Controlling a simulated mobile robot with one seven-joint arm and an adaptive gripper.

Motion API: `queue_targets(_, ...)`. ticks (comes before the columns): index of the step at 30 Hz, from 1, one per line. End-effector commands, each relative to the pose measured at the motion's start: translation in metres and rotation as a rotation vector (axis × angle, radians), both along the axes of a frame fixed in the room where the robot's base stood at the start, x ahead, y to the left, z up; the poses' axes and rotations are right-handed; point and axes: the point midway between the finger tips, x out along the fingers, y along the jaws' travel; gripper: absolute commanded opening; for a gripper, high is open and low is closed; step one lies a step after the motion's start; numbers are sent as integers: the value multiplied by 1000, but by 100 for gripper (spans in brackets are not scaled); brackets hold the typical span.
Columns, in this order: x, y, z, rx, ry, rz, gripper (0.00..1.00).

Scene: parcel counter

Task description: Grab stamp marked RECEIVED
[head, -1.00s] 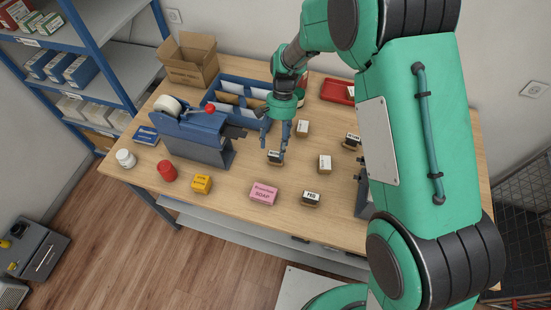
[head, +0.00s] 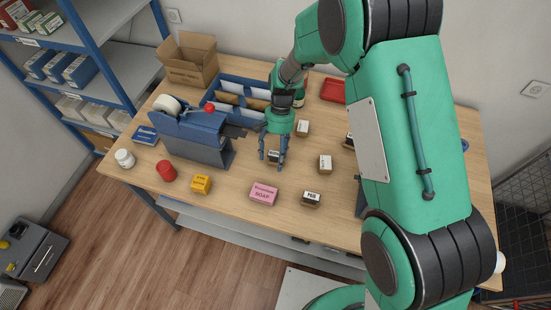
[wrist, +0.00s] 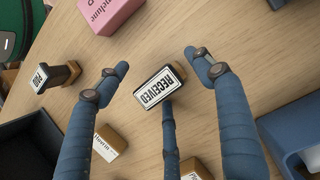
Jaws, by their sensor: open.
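The stamp marked RECEIVED (wrist: 157,88) stands on the counter, a dark block with a white label that reads upside down in the wrist view. In the head view this stamp (head: 274,154) is partly hidden behind my fingers. My gripper (head: 273,163) is open and points down over it. In the wrist view my gripper (wrist: 158,72) has one finger on each side of the stamp, with gaps, and a third finger close to its lower edge. Whether that third finger touches it, I cannot tell.
A stamp marked PAID (head: 311,198) and a pink soap box (head: 263,194) stand nearer the front edge. Small white-labelled boxes (head: 325,164) (head: 303,128) are to the right. A blue tape dispenser (head: 195,138) stands left, with a blue divided tray (head: 240,92) behind.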

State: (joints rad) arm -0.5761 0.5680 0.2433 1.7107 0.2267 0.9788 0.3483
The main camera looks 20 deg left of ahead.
Motion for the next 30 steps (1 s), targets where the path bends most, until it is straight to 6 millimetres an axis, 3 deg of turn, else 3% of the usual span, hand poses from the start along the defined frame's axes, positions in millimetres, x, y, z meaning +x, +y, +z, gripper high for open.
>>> queue_targets(12,0,0,0,0,0,0,65)
queue_targets(22,0,0,0,0,0,0,1)
queue_targets(30,0,0,1,0,0,0,1)
